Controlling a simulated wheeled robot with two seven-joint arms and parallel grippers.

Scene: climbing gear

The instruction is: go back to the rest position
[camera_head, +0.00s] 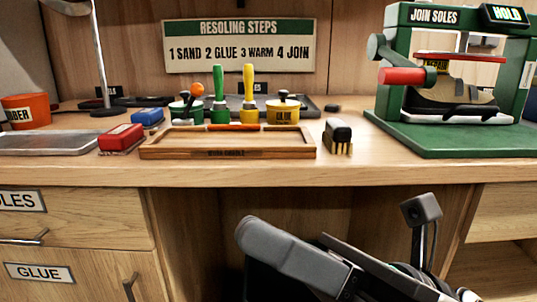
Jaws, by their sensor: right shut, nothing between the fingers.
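My right gripper (252,238) shows low in the picture, in front of the bench and below its top edge. It points to the left, is shut and holds nothing. It touches nothing that I can see. My left gripper is not in view.
The wooden bench (210,174) carries a wooden tray (165,152), a red block (121,137), a brush (338,134), green and yellow tools, pots and an orange cup (27,111). A green press (440,140) stands at right. Drawers (75,221) are below left.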

